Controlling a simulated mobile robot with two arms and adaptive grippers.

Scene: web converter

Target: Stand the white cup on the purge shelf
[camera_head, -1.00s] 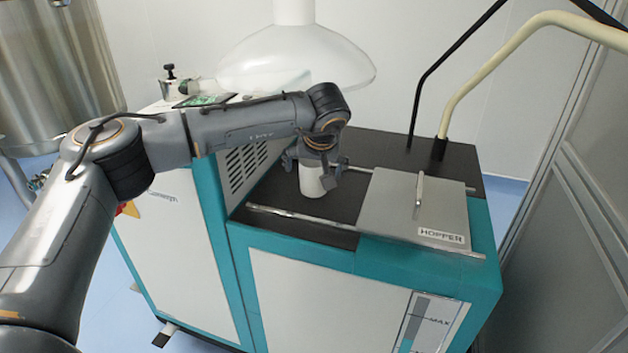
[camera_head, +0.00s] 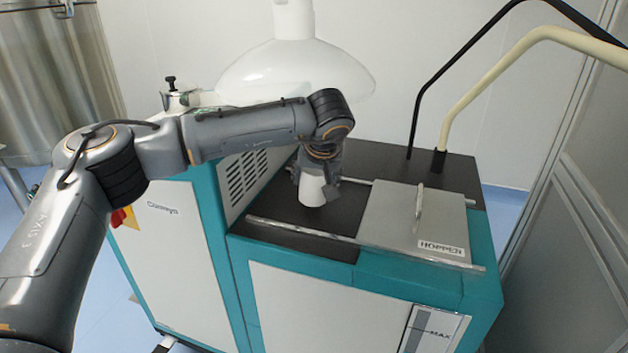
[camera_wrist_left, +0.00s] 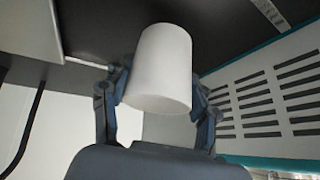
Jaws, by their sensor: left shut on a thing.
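The white cup (camera_head: 312,190) is held in my left gripper (camera_head: 318,178), over the black top surface left of the hopper lid. In the left wrist view the cup (camera_wrist_left: 160,70) sits between the two fingers of the gripper (camera_wrist_left: 158,92), which press on its sides. Its far end is close to the black surface (camera_wrist_left: 100,30); I cannot tell whether it touches. The black surface with two metal rails (camera_head: 275,215) may be the purge shelf; no label shows. My right gripper is in neither view.
The grey hopper lid (camera_head: 412,222) with an upright handle (camera_head: 419,202) lies right of the cup. A vented teal housing (camera_head: 247,175) stands left. A white hood (camera_head: 295,65) hangs behind. Black and cream curved pipes (camera_head: 480,80) rise at the back right.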

